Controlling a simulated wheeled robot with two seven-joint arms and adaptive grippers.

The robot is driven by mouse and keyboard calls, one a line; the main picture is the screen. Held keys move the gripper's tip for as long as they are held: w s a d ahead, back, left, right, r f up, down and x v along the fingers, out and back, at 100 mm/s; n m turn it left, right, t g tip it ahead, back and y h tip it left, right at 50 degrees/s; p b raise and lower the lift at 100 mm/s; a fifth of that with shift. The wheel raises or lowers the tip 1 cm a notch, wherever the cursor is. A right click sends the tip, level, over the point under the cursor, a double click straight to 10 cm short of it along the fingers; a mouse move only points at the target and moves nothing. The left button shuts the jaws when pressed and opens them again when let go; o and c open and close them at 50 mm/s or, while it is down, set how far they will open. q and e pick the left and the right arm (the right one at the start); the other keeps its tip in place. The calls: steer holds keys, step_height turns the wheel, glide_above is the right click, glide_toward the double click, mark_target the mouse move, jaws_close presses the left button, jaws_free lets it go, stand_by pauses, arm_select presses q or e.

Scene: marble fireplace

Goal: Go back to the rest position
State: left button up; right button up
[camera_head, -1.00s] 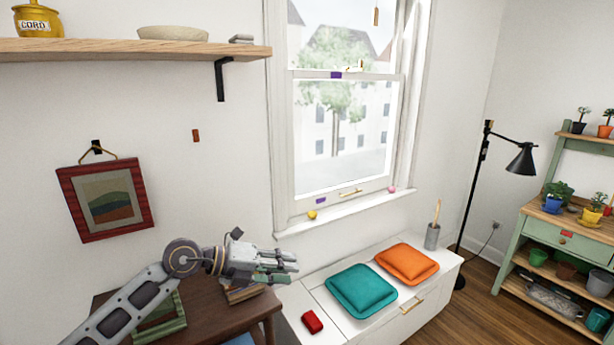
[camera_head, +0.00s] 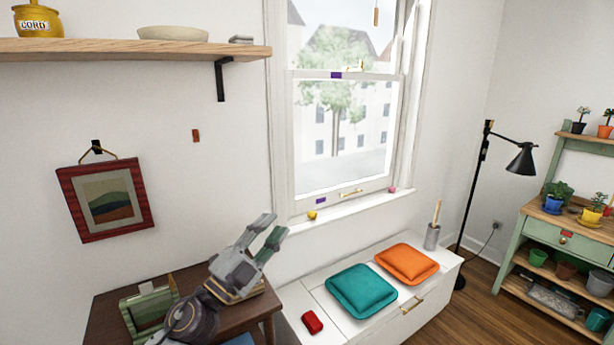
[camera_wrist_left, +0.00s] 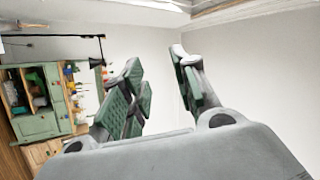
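My left gripper (camera_head: 268,238) is raised over the small dark wooden table (camera_head: 250,309) at the lower left of the head view. Its fingers point up and to the right, spread apart, with nothing between them. In the left wrist view its two green-padded fingers (camera_wrist_left: 165,85) also stand apart and empty, with bare wall between and behind them. My right gripper is in neither view.
A green frame (camera_head: 150,310) is on the table, partly behind my arm. A white bench (camera_head: 340,325) holds a red object (camera_head: 312,322), a teal cushion (camera_head: 361,290) and an orange cushion (camera_head: 407,264). A wooden shelf (camera_head: 130,48) juts out above. A black lamp (camera_head: 521,160) stands right.

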arm_select(q)
steer(key=s+a+f+n+g+y, duration=0.2)
steer(key=a+f+n+y, duration=0.65)
steer(key=f, duration=0.25)
steer(key=s+a+f+n+g+y, duration=0.2)
steer(key=a+f+n+y, duration=0.6)
steer(key=f, duration=0.3)
steer(key=s+d+f+n+g+h, duration=0.1)
steer(key=s+f+g, duration=0.4)
steer(key=s+f, duration=0.4)
steer(key=s+d+f+n+g+h, duration=0.1)
steer(key=s+d+f+g, duration=0.1)
steer(key=s+f+g, duration=0.75)
steer(key=s+a+f+t, duration=0.1)
steer(key=s+f, duration=0.1)
steer(key=f, duration=1.3)
steer(key=s+a+f+t, duration=0.1)
steer(key=s+f+t, duration=0.1)
steer(key=f, duration=1.3)
steer(key=s+a+f, duration=0.3)
steer(key=s+f, duration=0.7)
steer(key=s+a+f+g, duration=0.1)
steer(key=s+a+f, duration=0.2)
steer(key=s+f, duration=0.7)
steer(key=shift+s+a+y, duration=0.25)
steer(key=shift+s+y, duration=0.1)
steer(key=shift+s, duration=0.3)
steer(key=shift+s, duration=0.1)
